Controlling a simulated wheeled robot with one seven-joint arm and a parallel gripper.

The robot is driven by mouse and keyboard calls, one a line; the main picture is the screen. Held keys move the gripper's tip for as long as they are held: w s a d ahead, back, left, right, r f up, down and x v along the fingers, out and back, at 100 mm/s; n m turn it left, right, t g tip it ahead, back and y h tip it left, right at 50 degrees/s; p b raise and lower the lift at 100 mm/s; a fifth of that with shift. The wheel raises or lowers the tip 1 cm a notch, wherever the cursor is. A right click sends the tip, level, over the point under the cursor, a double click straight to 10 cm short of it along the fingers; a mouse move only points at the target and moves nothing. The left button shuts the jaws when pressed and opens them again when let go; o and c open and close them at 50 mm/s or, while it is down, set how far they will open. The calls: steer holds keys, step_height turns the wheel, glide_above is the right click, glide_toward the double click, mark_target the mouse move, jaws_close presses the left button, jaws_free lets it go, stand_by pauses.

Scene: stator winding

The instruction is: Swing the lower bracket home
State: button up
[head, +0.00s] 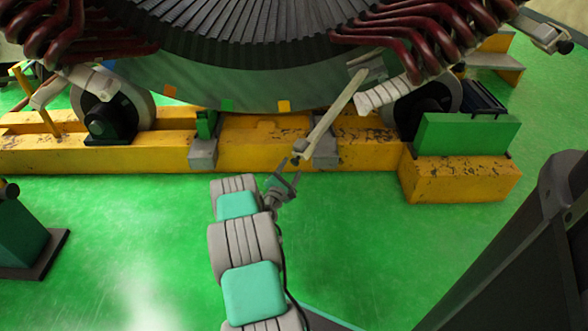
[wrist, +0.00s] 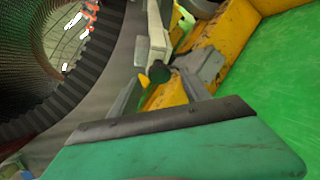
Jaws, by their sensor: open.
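A long pale beige bar, apparently the lower bracket (head: 332,117), slants from the stator's lower right rim down to a free end just above my gripper. My gripper (head: 287,180) is open, with its fingers pointing up toward that free end and nothing visibly held. In the wrist view, the bar (wrist: 157,28) comes down from the top. A dark green round piece and a small yellow piece show near its lower end, between or beyond my open fingers (wrist: 161,90). I cannot tell whether the fingers touch the bar. The stator (head: 215,85) is a large ring with a toothed dark bore.
A worn yellow base beam (head: 80,152) runs under the stator, with grey blocks and rollers on it. Dark red coils (head: 75,35) hang at both sides. A green box (head: 468,133) stands at right. The green floor (head: 130,230) in front is mostly clear.

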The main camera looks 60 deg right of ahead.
mark_target(294, 164)
steer(key=d, duration=0.3)
steer(key=shift+w+d+b, duration=0.2)
steer(key=shift+d+b, duration=0.15)
steer(key=shift+b, duration=0.05)
jaws_close()
stand_by(1.1)
